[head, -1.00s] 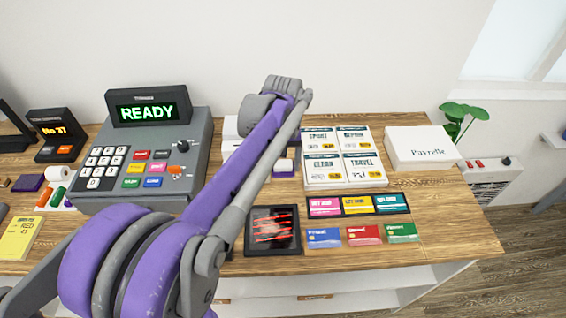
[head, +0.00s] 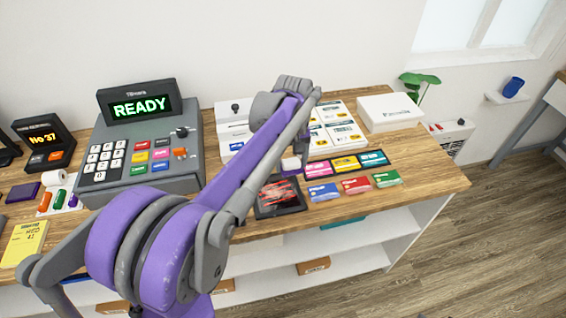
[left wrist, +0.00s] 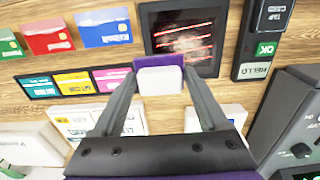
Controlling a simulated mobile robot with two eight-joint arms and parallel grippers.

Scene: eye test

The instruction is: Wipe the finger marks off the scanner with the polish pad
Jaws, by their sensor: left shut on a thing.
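The scanner (head: 280,197) is a black square plate with a dark glass and red lines, flat on the wooden counter. In the left wrist view the scanner (left wrist: 208,62) shows pale smudges across the middle of its glass. My left gripper (left wrist: 160,76) is shut on the polish pad (left wrist: 158,80), a white block with a purple underside. The pad (head: 291,163) is at the scanner's back edge in the head view and overlaps that edge in the wrist view. I cannot tell whether they touch. My right gripper is not in view.
A cash register (head: 150,150) reading READY stands left of the scanner. Blue, red and green cards (head: 356,186) lie to its right, with a strip of coloured cards (head: 345,163) behind them. A card terminal (left wrist: 262,45) lies close beside the scanner. The counter's front edge is near.

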